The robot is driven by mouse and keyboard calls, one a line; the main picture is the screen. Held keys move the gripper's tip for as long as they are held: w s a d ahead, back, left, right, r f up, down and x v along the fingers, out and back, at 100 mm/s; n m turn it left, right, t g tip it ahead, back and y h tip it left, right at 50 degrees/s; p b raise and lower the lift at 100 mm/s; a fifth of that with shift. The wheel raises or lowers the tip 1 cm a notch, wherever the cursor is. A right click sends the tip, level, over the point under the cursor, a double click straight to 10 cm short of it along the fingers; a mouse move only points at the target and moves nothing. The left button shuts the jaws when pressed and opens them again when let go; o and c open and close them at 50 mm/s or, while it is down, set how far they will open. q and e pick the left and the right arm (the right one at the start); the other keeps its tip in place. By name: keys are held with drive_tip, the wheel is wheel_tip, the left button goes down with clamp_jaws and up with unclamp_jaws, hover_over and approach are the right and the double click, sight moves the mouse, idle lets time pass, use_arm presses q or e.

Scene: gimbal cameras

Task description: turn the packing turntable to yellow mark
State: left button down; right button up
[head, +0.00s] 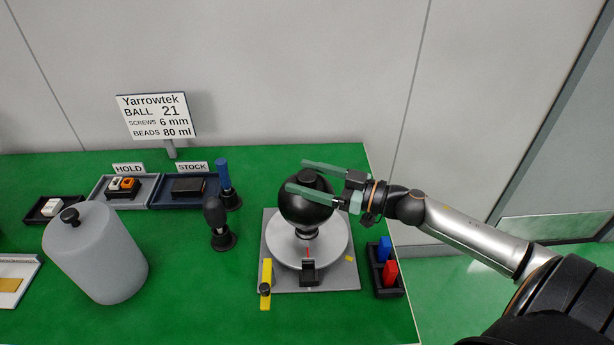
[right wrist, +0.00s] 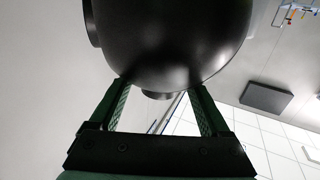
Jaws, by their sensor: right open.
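The packing turntable is a pale grey disc (head: 337,245) on a square grey base plate (head: 346,279). A black ball (head: 304,208) with a small cap on top stands on it. A red line (head: 308,249) shows at the disc's front, by a black block (head: 309,273). A small yellow mark (head: 348,258) is on the plate, right of that line. My right gripper (head: 297,175) is open, its green fingers at the ball's top, one either side of the cap. In the right wrist view the ball (right wrist: 170,40) fills the space beyond the fingers; contact cannot be told. My left gripper is out of view.
A yellow bar with a black knob (head: 265,275) lies on the plate's left. A black rack with blue and red blocks (head: 386,278) stands right of the plate. Dark upright tools (head: 217,220), a grey canister (head: 97,255) and trays (head: 183,190) stand left.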

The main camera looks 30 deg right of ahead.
clamp_jaws()
idle(0.8)
